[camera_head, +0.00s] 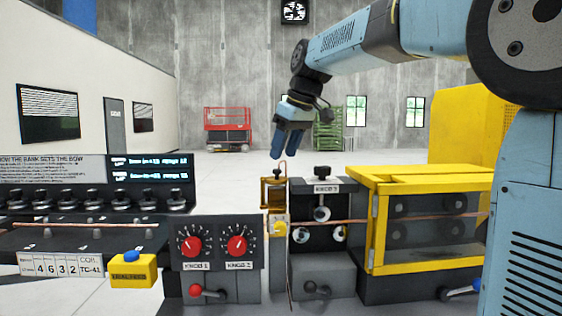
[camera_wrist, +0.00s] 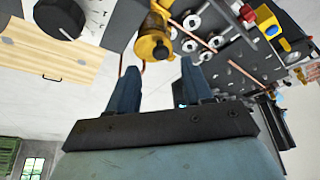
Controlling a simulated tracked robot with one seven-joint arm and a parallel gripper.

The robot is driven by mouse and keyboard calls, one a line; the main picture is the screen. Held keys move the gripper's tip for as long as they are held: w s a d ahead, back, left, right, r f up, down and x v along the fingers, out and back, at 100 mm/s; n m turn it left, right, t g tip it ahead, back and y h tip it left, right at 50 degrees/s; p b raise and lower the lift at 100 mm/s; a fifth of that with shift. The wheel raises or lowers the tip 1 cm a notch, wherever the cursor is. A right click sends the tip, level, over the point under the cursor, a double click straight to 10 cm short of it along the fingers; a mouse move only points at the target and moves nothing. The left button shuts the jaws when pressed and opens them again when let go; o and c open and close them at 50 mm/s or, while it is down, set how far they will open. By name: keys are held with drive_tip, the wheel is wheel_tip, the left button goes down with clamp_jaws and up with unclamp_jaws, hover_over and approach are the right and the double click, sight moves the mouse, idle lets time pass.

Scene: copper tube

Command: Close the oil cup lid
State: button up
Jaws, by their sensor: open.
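A small amber and brass cup-like fitting (camera_head: 273,194), which looks like the oil cup, stands on the bench left of the dark roller panel. It also shows in the wrist view (camera_wrist: 153,43) at the top centre, beyond my fingertips. A thin copper-coloured loop shows beside it. I cannot clearly make out the lid or its angle. My gripper (camera_head: 282,154) hangs just above the cup, fingers pointing down. In the wrist view my gripper (camera_wrist: 159,70) has its two blue fingers spread with a gap between them, and nothing is held.
A copper tube (camera_head: 345,222) runs across the roller panel into the yellow-framed guard box (camera_head: 428,181) on the right. A dark panel with two red knobs (camera_head: 237,246) stands left of the cup. A black knob block (camera_head: 323,171) rises close right. The air above is clear.

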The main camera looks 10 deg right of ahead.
drive_tip(key=v, duration=0.9)
drive_tip(key=shift+r, duration=0.15)
drive_tip(key=s+d+f+m+t+h, duration=0.1)
drive_tip(key=s+d+f+m, duration=0.3)
drive_tip(key=s+f, duration=0.7)
drive_tip(key=s+d+f+m+t+h, duration=0.1)
drive_tip(key=s+d+f+m, duration=0.3)
drive_tip(key=s+d+f, duration=0.4)
drive_tip(key=s+f+h, duration=0.1)
drive_tip(key=s+f, duration=0.3)
drive_tip(key=f, duration=0.5)
drive_tip(key=shift+s+m, duration=0.15)
drive_tip(key=shift+m, duration=0.25)
drive_tip(key=shift+f, duration=0.15)
drive_tip(key=shift+c, duration=0.7)
drive_tip(key=shift+s, duration=0.1)
